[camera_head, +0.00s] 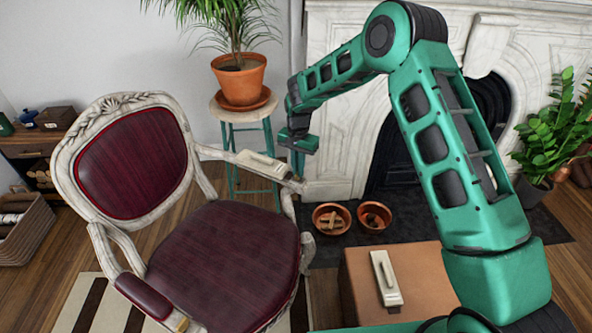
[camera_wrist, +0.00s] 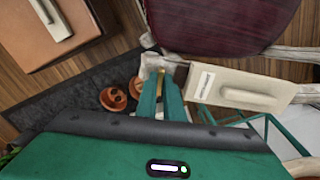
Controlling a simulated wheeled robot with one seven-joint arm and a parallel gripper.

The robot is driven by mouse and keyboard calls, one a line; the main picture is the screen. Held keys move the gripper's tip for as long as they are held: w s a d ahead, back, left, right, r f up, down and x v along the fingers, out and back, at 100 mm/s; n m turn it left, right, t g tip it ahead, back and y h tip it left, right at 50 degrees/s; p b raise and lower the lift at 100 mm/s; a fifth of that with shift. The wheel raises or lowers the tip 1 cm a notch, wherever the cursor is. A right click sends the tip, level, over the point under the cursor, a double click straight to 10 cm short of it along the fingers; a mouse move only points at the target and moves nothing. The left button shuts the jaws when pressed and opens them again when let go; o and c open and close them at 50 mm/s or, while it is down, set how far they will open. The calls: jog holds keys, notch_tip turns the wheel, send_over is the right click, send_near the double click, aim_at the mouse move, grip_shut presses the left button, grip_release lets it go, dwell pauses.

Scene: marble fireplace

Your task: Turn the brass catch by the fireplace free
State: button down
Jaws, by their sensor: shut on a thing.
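In the head view my gripper (camera_head: 297,168) points down there, with the catch not clearly visible.
A carved armchair with a dark red seat (camera_head: 225,265) stands at the left. Behind it a potted plant (camera_head: 240,80) sits on a teal stool (camera_head: 222,118). Terracotta bowls (camera_head: 331,219) stand by the marble fireplace (camera_head: 345,120). A brown box (camera_head: 425,270) bears another cream plate (camera_head: 385,278).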

jog(key=shift+m, duration=0.3)
jog(key=c, duration=1.9)
grip_release()
jog(key=shift+o, duration=0.2)
notch_tip(320, 180, up, 11)
jog(key=shift+f, duration=0.1)
